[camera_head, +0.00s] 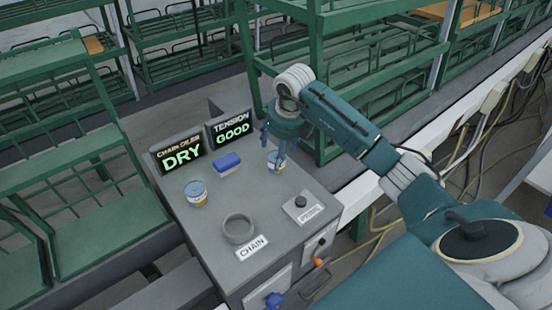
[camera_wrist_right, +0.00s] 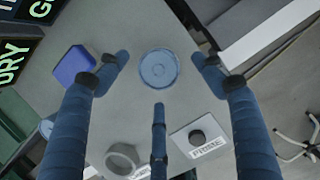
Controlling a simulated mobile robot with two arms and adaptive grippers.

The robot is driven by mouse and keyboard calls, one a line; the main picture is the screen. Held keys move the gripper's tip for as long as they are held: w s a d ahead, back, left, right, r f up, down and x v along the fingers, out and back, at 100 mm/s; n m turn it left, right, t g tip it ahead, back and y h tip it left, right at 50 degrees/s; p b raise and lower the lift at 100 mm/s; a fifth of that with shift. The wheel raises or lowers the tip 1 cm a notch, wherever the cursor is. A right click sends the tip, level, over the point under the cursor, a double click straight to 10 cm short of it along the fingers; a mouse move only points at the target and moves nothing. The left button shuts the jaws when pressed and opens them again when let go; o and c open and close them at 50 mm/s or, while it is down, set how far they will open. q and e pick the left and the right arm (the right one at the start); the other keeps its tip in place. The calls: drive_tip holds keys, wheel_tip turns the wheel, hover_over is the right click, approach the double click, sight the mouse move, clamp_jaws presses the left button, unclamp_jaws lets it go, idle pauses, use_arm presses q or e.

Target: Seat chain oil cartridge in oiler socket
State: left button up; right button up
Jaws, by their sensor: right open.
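A cartridge (camera_head: 276,162) with a blue lid and a white, blue and orange label stands upright on the grey cabinet top. My right gripper (camera_head: 274,146) is above it, pointing down. In the right wrist view the cartridge's round blue top (camera_wrist_right: 158,68) lies between the spread fingers of the open gripper (camera_wrist_right: 160,80), with gaps around it. A second, similar cartridge (camera_head: 197,194) stands at the left of the cabinet top. The grey ring-shaped socket (camera_head: 239,229), labelled CHAIN, is near the front and looks empty; it also shows in the wrist view (camera_wrist_right: 122,159). My left gripper is not in view.
A blue box (camera_head: 227,164) lies between the cartridges. Displays read CHAIN OILER DRY (camera_head: 180,155) and TENSION GOOD (camera_head: 231,128) at the back edge. A dark PRIME button (camera_head: 300,202) is at the right. Green racks (camera_head: 340,70) stand behind.

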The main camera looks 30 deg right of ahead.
sight(271, 156)
drive_tip(key=x, duration=0.3)
drive_tip(key=shift+a+p, duration=0.1)
drive_tip(key=shift+p, duration=0.3)
drive_tip(key=shift+c, duration=0.8)
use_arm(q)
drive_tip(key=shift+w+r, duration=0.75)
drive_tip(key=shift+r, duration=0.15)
use_arm(e)
drive_tip(key=shift+r, duration=0.1)
drive_tip(key=c, duration=1.1)
